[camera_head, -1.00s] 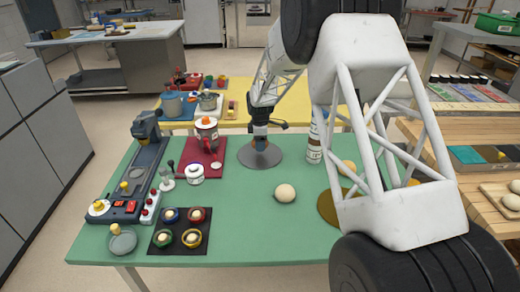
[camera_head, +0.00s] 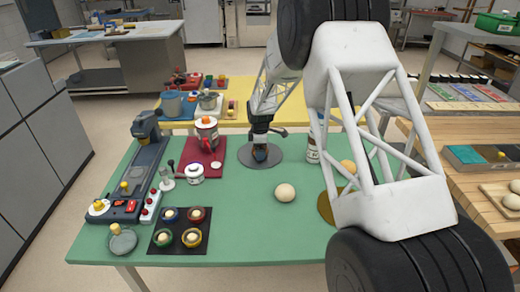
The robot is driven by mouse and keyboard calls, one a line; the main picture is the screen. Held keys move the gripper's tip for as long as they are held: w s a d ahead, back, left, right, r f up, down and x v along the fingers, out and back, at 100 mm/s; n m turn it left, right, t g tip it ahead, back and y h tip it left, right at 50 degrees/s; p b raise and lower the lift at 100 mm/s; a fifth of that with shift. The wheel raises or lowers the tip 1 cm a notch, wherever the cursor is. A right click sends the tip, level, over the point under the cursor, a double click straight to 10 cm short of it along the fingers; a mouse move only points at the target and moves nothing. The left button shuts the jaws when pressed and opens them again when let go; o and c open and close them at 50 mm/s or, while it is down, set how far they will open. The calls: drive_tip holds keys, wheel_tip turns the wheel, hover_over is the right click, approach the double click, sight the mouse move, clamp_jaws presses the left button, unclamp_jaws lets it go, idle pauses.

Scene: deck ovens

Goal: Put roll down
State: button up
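My gripper (camera_head: 261,155) is small and dark in the head view. It points down at the middle of a grey round disc (camera_head: 246,160) on the green table. A small orange-brown patch shows at its fingers; I cannot tell whether this is a held roll or part of the gripper. The finger gap is too small to make out. A pale round roll (camera_head: 285,192) lies on the green table, nearer the camera and right of the gripper, apart from it. A yellowish round item (camera_head: 347,168) is partly hidden behind my arm.
A white bottle (camera_head: 313,150) stands right of the disc. A red mat (camera_head: 214,148) with a red-and-white pot (camera_head: 207,132) is to the left. A dark mat (camera_head: 180,247) with several coloured rings is front left. The front middle of the green table (camera_head: 265,235) is clear.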

drive_tip(key=shift+r, duration=0.1)
wheel_tip(320, 180, up, 12)
idle(1.0)
idle(0.5)
drive_tip(key=shift+r, duration=0.1)
drive_tip(key=s+d+r+m+t, duration=0.1)
drive_tip(key=s+d+r+m, duration=0.35)
drive_tip(key=s+r, duration=0.65)
drive_tip(key=s+d+r+m, duration=0.4)
drive_tip(key=s+d+r, duration=0.2)
drive_tip(key=s, duration=0.9)
drive_tip(key=s+d+m, duration=0.1)
drive_tip(key=s+m, duration=0.2)
drive_tip(key=s, duration=0.7)
drive_tip(key=s+d+m+t, duration=0.1)
drive_tip(key=s+d+m, duration=0.1)
drive_tip(key=s, duration=0.8)
drive_tip(key=s+d+f+m, duration=0.1)
drive_tip(key=s+m, duration=0.3)
drive_tip(key=s, duration=0.7)
drive_tip(key=shift+d+m+t, duration=0.3)
drive_tip(key=shift+d+m, duration=0.05)
drive_tip(key=shift+d, duration=0.1)
